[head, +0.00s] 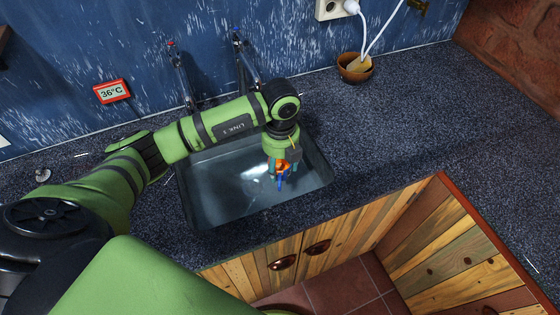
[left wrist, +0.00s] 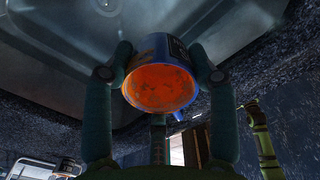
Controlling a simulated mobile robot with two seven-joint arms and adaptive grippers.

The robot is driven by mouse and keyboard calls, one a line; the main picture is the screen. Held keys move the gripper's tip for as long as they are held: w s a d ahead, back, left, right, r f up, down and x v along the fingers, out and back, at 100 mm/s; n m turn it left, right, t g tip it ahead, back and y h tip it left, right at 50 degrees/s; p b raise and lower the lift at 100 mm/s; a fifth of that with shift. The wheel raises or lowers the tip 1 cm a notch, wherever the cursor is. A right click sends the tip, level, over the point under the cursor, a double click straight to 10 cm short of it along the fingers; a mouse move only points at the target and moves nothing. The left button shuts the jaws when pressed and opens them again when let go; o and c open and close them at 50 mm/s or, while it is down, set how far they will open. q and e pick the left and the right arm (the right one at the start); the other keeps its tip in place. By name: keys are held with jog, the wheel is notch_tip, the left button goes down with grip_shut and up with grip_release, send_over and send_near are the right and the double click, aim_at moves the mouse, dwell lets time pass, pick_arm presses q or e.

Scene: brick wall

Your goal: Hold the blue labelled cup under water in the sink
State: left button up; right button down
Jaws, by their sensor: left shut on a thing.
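The blue cup (head: 281,184) is over the right part of the dark metal sink (head: 213,200). In the left wrist view the cup (left wrist: 160,84) has a blue outside, an orange inside and a dark label patch near its top right. My left gripper (head: 280,170) points down into the sink area and is shut on the cup, with one finger on each side. The left wrist view also shows both fingers (left wrist: 158,85). The head view does not show clearly how high the cup is above the sink bottom. My right gripper is not in view.
Two taps stand behind the sink, a red-marked one (head: 180,78) and a blue-marked one (head: 242,62). No water stream is visible. A red-framed display (head: 112,91) reads 36°C. A brown bowl (head: 354,68) stands back right. The right counter (head: 400,120) is mostly clear.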

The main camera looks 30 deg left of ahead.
pick_arm(q)
jog(key=shift+f+b, duration=6.45)
jog(key=shift+f, duration=2.3)
jog(key=shift+r, duration=0.15)
notch_tip(320, 180, up, 20)
jog(key=p, duration=1.5)
jog(key=shift+p, duration=0.35)
